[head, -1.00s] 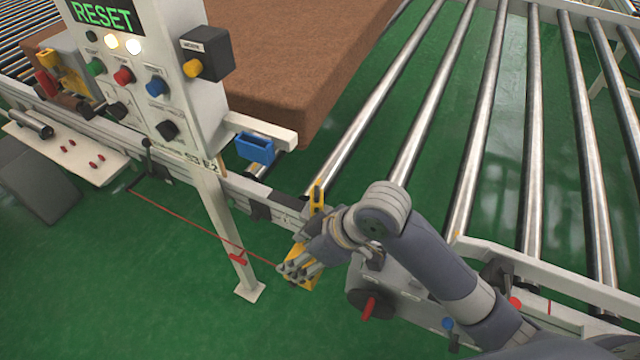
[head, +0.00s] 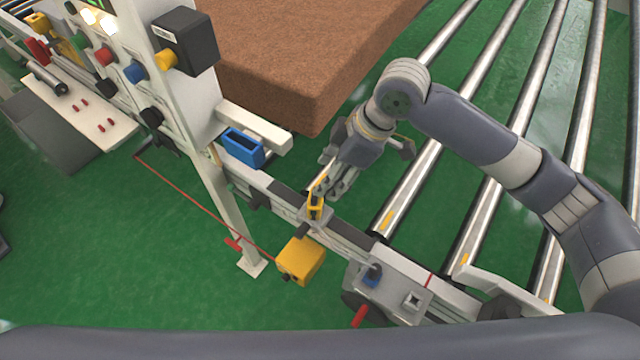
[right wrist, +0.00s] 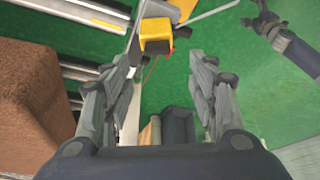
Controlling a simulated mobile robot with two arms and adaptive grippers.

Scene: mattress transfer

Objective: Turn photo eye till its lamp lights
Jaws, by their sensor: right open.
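A small yellow sensor (head: 316,205), which looks like the photo eye, stands on a bracket on the conveyor's side rail in the head view.
A yellow box (head: 302,260) with a red cord hangs below the rail. A blue holder (head: 243,147) is left of the sensor. A brown mattress (head: 310,60) lies behind, beside bare rollers (head: 420,190). A white control post (head: 165,90) stands at left.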

